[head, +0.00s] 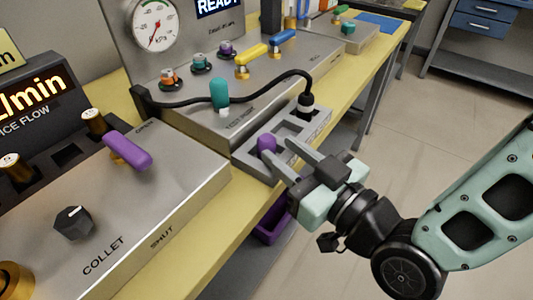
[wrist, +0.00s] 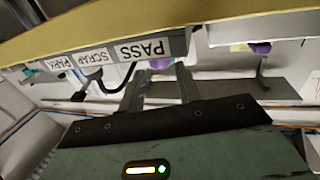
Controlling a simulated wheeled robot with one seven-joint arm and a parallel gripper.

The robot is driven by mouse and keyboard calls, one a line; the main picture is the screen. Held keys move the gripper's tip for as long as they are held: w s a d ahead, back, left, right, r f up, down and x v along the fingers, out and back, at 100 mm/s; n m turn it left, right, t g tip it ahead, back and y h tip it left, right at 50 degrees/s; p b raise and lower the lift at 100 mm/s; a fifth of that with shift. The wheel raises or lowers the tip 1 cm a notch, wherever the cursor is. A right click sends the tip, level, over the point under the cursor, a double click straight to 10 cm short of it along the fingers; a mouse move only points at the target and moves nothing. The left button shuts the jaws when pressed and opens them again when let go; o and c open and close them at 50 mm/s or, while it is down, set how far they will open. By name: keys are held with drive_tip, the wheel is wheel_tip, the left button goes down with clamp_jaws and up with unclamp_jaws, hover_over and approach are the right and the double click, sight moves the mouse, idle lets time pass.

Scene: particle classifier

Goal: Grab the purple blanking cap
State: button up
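The purple blanking cap (head: 266,143) sits in a recess of the grey slotted tray (head: 243,161) at the bench's front edge. My gripper (head: 278,147) reaches in from the lower right in the head view. Its two fingers are apart, with a visible gap between them. The fingertips are close to the cap, and whether they touch it I cannot tell. In the wrist view a purple piece, apparently the cap (wrist: 160,63), shows between the fingertips of my gripper (wrist: 160,72), partly hidden by the tray edge labelled PASS.
A black cable ends in a plug (head: 306,104) standing in the tray. The collet box (head: 120,225) with a purple lever (head: 127,150) stands at left. The test panel (head: 270,92) with a gauge and coloured fittings rises behind. A purple bin (head: 272,222) sits below the bench.

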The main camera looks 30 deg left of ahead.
sight(273, 145)
drive_tip(key=x, duration=0.6)
drive_tip(key=shift+a, duration=0.25)
drive_tip(key=c, duration=0.6)
